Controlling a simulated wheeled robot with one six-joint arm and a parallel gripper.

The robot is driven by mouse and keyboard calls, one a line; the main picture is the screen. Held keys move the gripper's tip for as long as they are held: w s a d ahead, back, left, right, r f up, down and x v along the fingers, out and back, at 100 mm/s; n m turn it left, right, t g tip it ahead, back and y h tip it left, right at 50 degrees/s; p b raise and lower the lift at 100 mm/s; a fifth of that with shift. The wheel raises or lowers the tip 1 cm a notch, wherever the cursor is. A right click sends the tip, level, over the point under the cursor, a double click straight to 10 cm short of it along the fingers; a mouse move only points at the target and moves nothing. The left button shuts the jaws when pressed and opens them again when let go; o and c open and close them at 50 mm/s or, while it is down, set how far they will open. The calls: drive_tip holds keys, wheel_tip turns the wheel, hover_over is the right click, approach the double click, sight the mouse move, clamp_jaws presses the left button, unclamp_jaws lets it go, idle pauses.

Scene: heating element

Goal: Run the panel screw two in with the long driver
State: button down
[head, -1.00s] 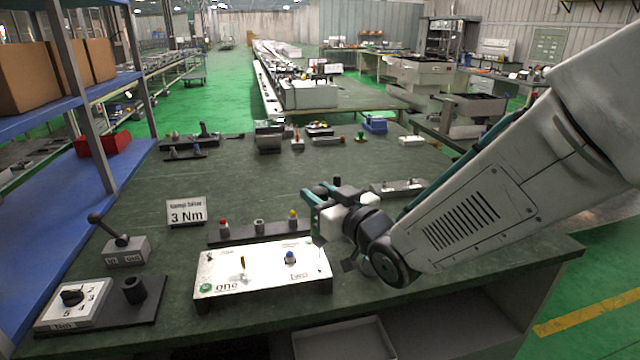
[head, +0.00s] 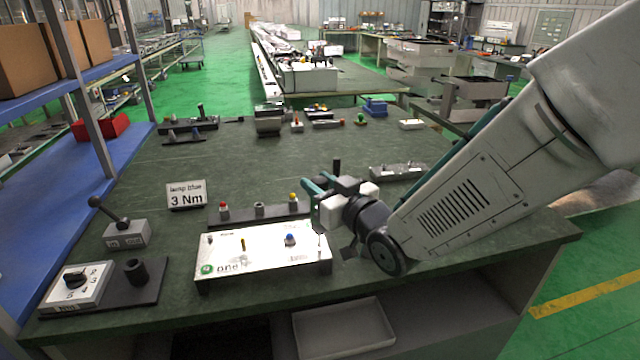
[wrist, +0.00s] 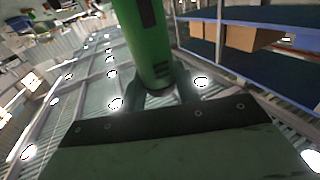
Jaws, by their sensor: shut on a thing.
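A white panel (head: 220,258) lies near the bench's front edge, with "one" printed at its left. A yellow-topped screw (head: 242,245) stands at its left and a blue-topped screw (head: 290,240) at its right. My gripper (head: 314,187) is behind the panel's right end, with teal fingers. In the wrist view it is shut on a green cylinder (wrist: 148,45), seemingly the driver's handle. A thin dark shaft (head: 320,243) shows at the panel's right end, apart from the blue screw; I cannot tell if it belongs to the driver. The driver's tip is not clear.
A sign (head: 186,195) reads "3 Nm". A dark rack (head: 240,214) with red and yellow tops stands behind the panel. A dial box (head: 75,287) and a lever box (head: 126,235) stand at left. The bench middle is clear.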

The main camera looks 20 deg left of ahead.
drive_tip(key=shift+f, duration=0.8)
idle(1.2)
drive_tip(key=shift+r, duration=2.6)
